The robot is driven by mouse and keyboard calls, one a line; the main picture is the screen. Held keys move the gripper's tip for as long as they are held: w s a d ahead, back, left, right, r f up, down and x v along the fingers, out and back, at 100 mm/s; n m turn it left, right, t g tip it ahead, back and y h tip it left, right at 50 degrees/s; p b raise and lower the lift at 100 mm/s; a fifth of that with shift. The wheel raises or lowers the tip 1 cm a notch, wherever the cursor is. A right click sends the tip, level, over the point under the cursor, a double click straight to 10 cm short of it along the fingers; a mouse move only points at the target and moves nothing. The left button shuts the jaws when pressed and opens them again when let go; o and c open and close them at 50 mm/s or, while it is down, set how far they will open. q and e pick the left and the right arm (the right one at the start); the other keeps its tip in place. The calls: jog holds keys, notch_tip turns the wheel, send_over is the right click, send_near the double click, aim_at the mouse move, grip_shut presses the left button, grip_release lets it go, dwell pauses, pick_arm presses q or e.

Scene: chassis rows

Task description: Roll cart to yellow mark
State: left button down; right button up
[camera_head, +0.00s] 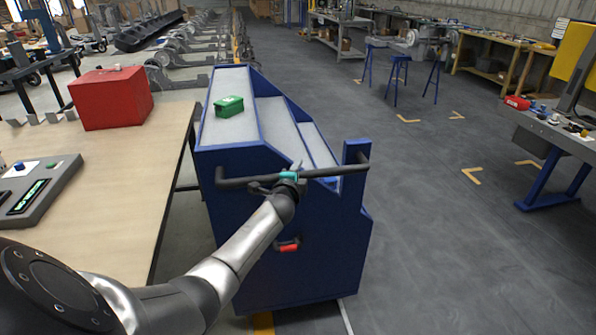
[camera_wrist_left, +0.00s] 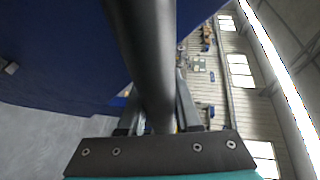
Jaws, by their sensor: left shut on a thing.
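A blue cart (camera_head: 275,245) with stepped grey shelves stands in the middle of the head view, right of the wooden table. A dark handle bar (camera_head: 325,171) runs across its near side. My left gripper (camera_head: 291,176) is shut on this bar near its middle. In the left wrist view the bar (camera_wrist_left: 145,50) passes between the fingers, with the blue cart side (camera_wrist_left: 50,60) behind it. Yellow corner marks (camera_head: 472,175) lie on the floor to the right. A yellow strip (camera_head: 262,323) shows at the cart's near bottom edge. My right gripper is not in view.
A green box (camera_head: 229,106) sits on the cart's top shelf. The wooden table (camera_head: 120,200) with a red box (camera_head: 111,98) stands close on the left. A workbench (camera_head: 560,130) stands at the right.

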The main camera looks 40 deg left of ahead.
pick_arm(q)
jog(key=shift+w+a+r, duration=0.1)
jog(key=shift+a+r, duration=0.3)
jog(key=c, duration=0.9)
grip_release()
jog(key=o, duration=0.3)
jog(key=shift+d+f, duration=0.1)
jog(key=shift+f, duration=0.05)
jog(key=shift+s+d+f, duration=0.1)
jog(key=shift+s+d, duration=0.05)
jog(key=shift+s, duration=0.05)
